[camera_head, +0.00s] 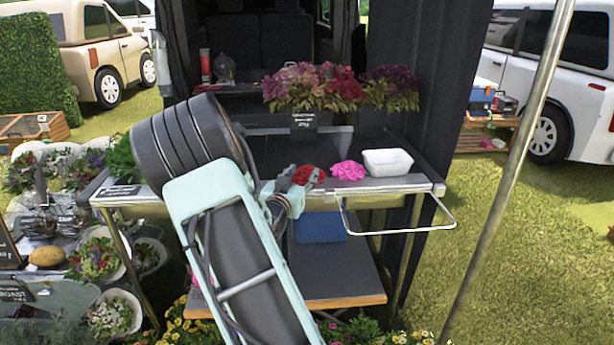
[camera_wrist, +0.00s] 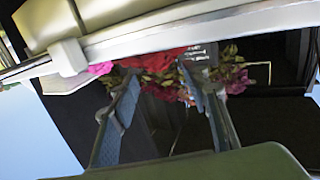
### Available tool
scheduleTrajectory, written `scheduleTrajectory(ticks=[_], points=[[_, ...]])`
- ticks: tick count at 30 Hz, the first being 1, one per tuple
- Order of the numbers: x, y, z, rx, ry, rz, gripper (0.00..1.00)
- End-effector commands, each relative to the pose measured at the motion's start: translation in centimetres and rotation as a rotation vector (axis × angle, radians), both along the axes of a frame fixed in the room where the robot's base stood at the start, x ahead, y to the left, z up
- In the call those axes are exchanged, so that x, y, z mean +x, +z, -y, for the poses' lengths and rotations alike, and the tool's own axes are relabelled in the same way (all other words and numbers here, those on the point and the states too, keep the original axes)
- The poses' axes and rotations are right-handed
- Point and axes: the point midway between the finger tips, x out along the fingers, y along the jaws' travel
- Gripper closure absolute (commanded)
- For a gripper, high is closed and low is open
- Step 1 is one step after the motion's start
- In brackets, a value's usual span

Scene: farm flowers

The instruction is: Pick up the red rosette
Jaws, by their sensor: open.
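The red rosette (camera_head: 305,174) lies at the front of the metal-edged table, left of a pink rosette (camera_head: 348,170). My gripper (camera_head: 294,186) is at the table's front edge, close against the red rosette in the head view; whether it touches cannot be told. In the wrist view the two fingers (camera_wrist: 159,74) are spread apart, with nothing clearly held. A red patch (camera_wrist: 155,60), which looks like the red rosette, shows beyond the fingertips, partly cut off by the pale table edge. The pink rosette (camera_wrist: 100,68) shows to its left.
A white tray (camera_head: 388,170) stands right of the pink rosette. Potted flowers (camera_head: 315,88) stand behind on the table. A metal rail (camera_head: 400,229) juts out at the front right. A slanted pole (camera_head: 508,175) stands farther right. Buckets of flowers (camera_head: 95,255) fill the left.

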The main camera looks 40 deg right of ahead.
Motion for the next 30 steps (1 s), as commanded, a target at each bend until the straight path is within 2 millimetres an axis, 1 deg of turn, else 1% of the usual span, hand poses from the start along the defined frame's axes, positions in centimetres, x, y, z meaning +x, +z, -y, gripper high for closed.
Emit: scheduleTrajectory(ticks=[7,10,14,20,30], points=[[1.8,-1.2,2.8,-0.001,-0.002,0.000,0.58],[2.6,-1.0,3.7,-0.001,0.000,0.001,0.58],[2.9,-1.0,4.2,0.000,0.000,0.000,0.58],[3.0,-1.0,4.2,0.001,0.000,-0.001,0.58],[2.9,-0.9,4.1,0.000,0.000,0.000,0.95]])
